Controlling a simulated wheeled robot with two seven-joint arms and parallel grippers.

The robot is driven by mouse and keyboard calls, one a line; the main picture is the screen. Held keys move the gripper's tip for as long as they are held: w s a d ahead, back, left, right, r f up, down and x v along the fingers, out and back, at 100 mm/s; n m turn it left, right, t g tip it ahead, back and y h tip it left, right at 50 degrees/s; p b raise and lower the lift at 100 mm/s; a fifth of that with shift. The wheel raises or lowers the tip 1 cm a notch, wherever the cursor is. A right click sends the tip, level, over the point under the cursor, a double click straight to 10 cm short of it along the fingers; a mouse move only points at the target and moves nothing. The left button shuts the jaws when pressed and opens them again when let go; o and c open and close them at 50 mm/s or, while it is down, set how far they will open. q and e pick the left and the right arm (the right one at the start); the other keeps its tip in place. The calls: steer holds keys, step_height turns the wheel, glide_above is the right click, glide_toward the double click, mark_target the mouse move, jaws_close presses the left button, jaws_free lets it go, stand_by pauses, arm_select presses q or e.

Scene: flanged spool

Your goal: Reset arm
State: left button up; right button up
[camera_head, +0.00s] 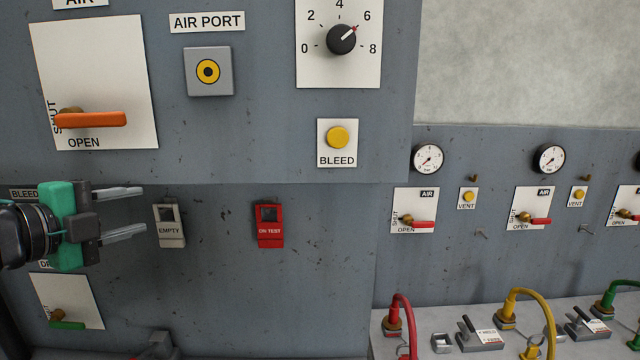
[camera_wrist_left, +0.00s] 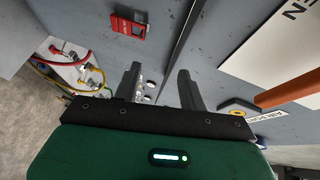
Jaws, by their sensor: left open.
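My left gripper (camera_head: 122,212) comes in from the left in the head view, in front of the grey panel (camera_head: 310,290). Its two fingers are apart, with nothing between them, and point right towards the EMPTY tag (camera_head: 170,228). In the left wrist view the two fingers of my left gripper (camera_wrist_left: 158,82) also show apart and empty. My right gripper is not in view.
The panel carries an orange-handled valve (camera_head: 92,119), an AIR PORT (camera_head: 208,71), a dial (camera_head: 341,39), a BLEED button (camera_head: 337,137), a red ON TEST tag (camera_head: 269,225) and a green-handled valve (camera_head: 68,324). Gauges (camera_head: 428,158) and coloured hoses (camera_head: 530,295) stand at right.

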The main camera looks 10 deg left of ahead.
arm_select(q)
steer(key=d+f+n+g, duration=0.1)
steer(key=d+f+n, duration=0.25)
steer(key=f, duration=0.65)
steer(key=w+d+f+n+g+y, duration=0.15)
steer(key=d+f, duration=0.25)
steer(key=f, duration=0.7)
steer(key=d+f+n+g, duration=0.1)
steer(key=d+f+n, duration=0.25)
steer(key=f, duration=0.65)
steer(key=s+d+f+n+g+y, duration=0.1)
steer(key=s+d+f+n+g, duration=0.3)
steer(key=s+f, duration=0.65)
steer(key=s+d+f+n+g+y, duration=0.15)
steer(key=s+f+n+g, duration=0.3)
steer(key=s+f, duration=0.6)
step_height(320, 180, down, 31)
steer(key=s+g, duration=0.1)
steer(key=s+a+f, duration=0.2)
steer(key=s+f, duration=0.7)
steer(key=s+a+f+g+b, duration=0.1)
steer(key=s+f, duration=0.8)
steer(key=f, duration=0.1)
steer(key=shift+s+a, duration=0.4)
